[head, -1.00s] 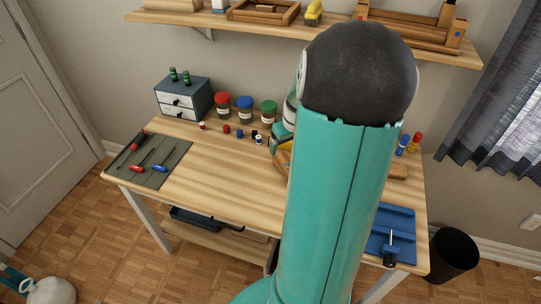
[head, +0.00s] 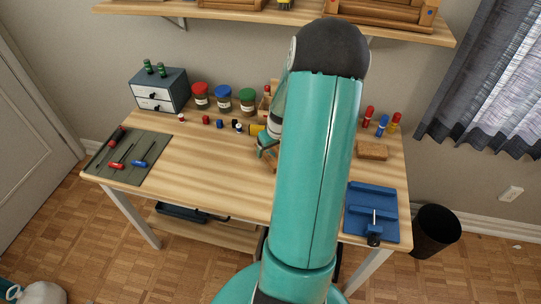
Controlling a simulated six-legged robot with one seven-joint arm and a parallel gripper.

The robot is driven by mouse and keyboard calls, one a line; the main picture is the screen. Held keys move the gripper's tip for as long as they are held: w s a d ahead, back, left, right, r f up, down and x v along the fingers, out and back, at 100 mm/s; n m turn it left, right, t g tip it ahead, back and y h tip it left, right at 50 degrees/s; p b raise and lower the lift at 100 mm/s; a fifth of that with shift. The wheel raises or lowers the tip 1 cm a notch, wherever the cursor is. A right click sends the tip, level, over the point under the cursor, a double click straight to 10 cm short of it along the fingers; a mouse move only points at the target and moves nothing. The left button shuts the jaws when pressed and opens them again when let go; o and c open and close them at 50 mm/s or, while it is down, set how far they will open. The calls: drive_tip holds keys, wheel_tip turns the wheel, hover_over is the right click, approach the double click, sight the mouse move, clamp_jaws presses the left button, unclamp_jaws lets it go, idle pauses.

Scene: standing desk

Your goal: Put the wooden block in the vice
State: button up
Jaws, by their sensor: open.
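The wooden block (head: 373,150) is a small brown block lying on the right part of the desk, behind the vice. The blue vice (head: 368,201) sits at the desk's front right corner, with its screw and handle at the front edge. My gripper (head: 264,151) shows partly at the left of my arm, over the middle of the desk. It is empty and apart from the block, well to its left. My teal arm hides part of the gripper and the desk centre.
Jars (head: 223,98), a small drawer box (head: 160,91) and several small bottles line the desk's back. Red and blue tubes (head: 382,124) stand behind the block. A grey mat (head: 128,155) with screwdrivers lies at left. A wall shelf (head: 230,13) hangs above. The desk's front middle is clear.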

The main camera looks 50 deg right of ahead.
sight(271, 153)
drive_tip(key=x, duration=0.3)
drive_tip(key=shift+f, duration=0.3)
drive_tip(key=shift+c, duration=0.4)
drive_tip(key=c, duration=1.2)
drive_tip(key=shift+o, duration=0.2)
drive_tip(key=shift+d+r, duration=0.1)
drive_tip(key=shift+r, duration=0.1)
